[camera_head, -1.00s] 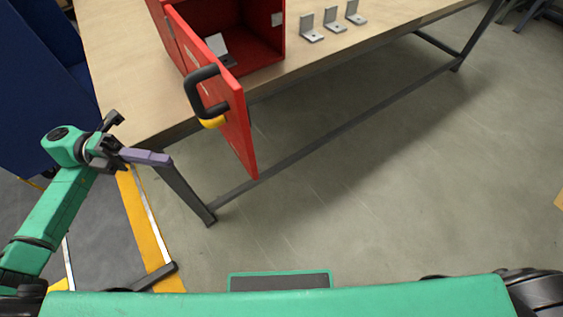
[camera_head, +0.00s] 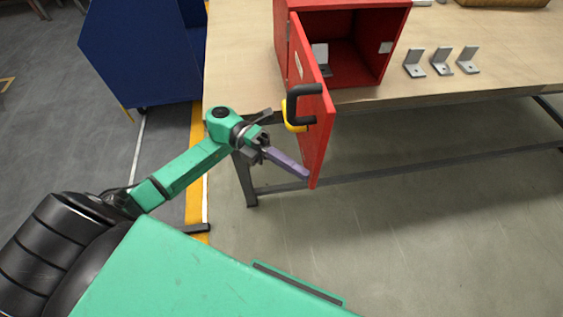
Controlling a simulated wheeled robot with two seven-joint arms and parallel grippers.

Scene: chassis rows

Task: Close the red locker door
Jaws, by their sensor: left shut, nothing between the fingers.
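The red locker (camera_head: 346,22) stands on the wooden table, its front open. Its red door (camera_head: 318,139) is hinged on the left and swings out past the table's front edge toward me. A black handle (camera_head: 291,103) with a yellow part (camera_head: 293,124) sits on the door's outer face. My left gripper (camera_head: 306,175) is shut and empty, with purple-grey fingers. Its tips are at the left of the door's lower free edge, below the handle; I cannot tell if they touch the door. My right gripper is not in view.
The wooden table (camera_head: 237,66) has dark metal legs. Several grey angle brackets (camera_head: 440,60) stand on it right of the locker, and one (camera_head: 320,57) is inside. A blue cabinet (camera_head: 140,50) stands at the left. Bare floor lies in front.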

